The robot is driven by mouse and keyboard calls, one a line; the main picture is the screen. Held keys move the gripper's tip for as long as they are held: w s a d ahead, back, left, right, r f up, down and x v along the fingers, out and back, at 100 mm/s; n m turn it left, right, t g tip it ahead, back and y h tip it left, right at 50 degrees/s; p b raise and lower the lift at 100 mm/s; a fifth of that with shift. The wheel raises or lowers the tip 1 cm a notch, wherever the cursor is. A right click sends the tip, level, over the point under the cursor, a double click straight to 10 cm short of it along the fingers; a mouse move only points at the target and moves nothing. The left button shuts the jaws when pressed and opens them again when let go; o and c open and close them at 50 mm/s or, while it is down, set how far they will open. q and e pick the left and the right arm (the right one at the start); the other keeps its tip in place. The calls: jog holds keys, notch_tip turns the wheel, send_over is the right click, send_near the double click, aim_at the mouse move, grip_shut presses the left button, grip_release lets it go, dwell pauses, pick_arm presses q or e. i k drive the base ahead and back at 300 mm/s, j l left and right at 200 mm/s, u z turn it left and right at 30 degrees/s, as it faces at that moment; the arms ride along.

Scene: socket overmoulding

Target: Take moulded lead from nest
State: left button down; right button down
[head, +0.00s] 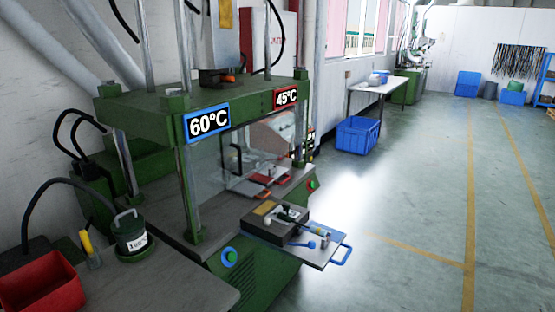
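A green moulding press (200,105) with a blue "60°C" sign and a red "45°C" sign stands left of centre. A slide tray (318,261) with a blue handle sticks out at its front. On it sits a dark mould block (262,232) with a brass-coloured plate. Small black and white parts (290,213) lie on the block, and small blue-ended pieces lie beside it. I cannot tell which of these is the moulded lead or the exact nest. A second tray (245,188) with a red handle sits inside the press. Neither of my grippers is in view.
A grey bench (150,285) at the lower left holds a red bin (40,283), a green pot (130,235) and a yellow-handled tool (87,243). A blue crate (357,137) stands on the floor by a white table (378,85). The floor at right is clear.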

aim_at(318, 231)
jog(key=u, duration=0.6)
jog(key=l+u, duration=0.2)
jog(key=u, duration=0.15)
jog(key=i+l+u, duration=0.1)
jog(key=l+u, duration=0.4)
jog(key=u, duration=0.2)
jog(key=l+u, duration=0.25)
jog(key=l, duration=0.2)
jog(key=k+l+u, duration=0.1)
jog(key=l+u, duration=0.15)
jog(key=l, duration=0.2)
jog(key=k+l, duration=0.1)
jog(key=l, duration=0.25)
jog(key=k+l+u, duration=0.1)
jog(key=l, duration=0.3)
jog(key=k+l, duration=0.1)
jog(key=l, duration=0.25)
jog(key=k+l+u, duration=0.1)
jog(key=l, duration=0.25)
jog(key=k+l, duration=0.15)
jog(key=l, duration=0.2)
